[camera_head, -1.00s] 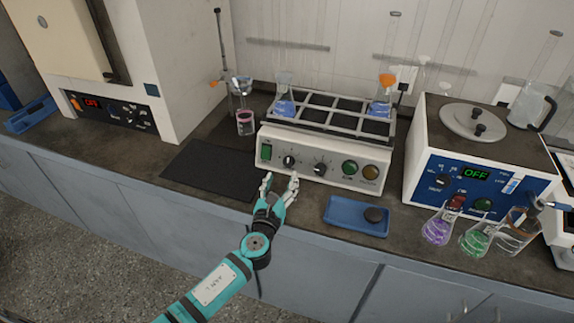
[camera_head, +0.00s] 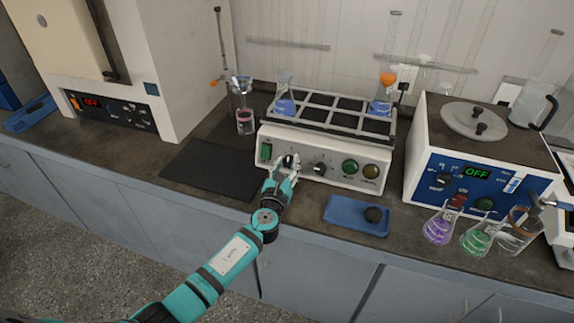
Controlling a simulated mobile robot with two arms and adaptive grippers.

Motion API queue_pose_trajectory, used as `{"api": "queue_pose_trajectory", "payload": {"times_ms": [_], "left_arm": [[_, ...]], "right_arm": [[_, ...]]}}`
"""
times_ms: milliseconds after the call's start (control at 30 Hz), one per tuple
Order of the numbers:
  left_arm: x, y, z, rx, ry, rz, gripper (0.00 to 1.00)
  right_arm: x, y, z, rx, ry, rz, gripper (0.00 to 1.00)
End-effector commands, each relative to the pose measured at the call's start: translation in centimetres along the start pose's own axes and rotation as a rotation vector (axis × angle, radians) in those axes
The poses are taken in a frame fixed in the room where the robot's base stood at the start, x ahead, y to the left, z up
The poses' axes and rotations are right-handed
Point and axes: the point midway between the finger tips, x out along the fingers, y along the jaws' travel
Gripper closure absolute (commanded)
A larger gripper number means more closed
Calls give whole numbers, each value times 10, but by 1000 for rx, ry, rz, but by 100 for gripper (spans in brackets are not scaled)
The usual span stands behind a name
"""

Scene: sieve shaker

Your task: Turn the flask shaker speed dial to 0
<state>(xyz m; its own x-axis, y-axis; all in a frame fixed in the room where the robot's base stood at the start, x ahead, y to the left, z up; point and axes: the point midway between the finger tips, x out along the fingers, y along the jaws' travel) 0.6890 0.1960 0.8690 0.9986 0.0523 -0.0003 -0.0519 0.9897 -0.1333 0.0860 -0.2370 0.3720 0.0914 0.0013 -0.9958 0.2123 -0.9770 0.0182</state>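The flask shaker (camera_head: 330,177) is a white box with a rack on top, holding flasks of blue liquid at its left and right. Its front panel has a green switch (camera_head: 266,151), two black dials, a green button and an amber button. The right dial (camera_head: 319,169) shows clearly. Dial markings are too small to read. My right gripper is not in view.
A black mat (camera_head: 205,170) lies to the left. A centrifuge-like box (camera_head: 415,185) with an OFF display and several flasks stands at right.

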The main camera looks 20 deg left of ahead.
Motion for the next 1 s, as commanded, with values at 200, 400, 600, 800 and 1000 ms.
{"api": "queue_pose_trajectory", "payload": {"times_ms": [200,400,600,800,1000], "left_arm": [[0,0,0,0,0,0,100],[0,0,0,-18,1,7,100],[0,-1,0,-97,4,36,100],[0,-2,0,-239,9,90,100],[0,-3,1,-416,16,157,100]], "right_arm": [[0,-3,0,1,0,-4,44],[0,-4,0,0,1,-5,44],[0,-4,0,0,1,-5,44],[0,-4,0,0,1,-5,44],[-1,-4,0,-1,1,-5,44]]}}
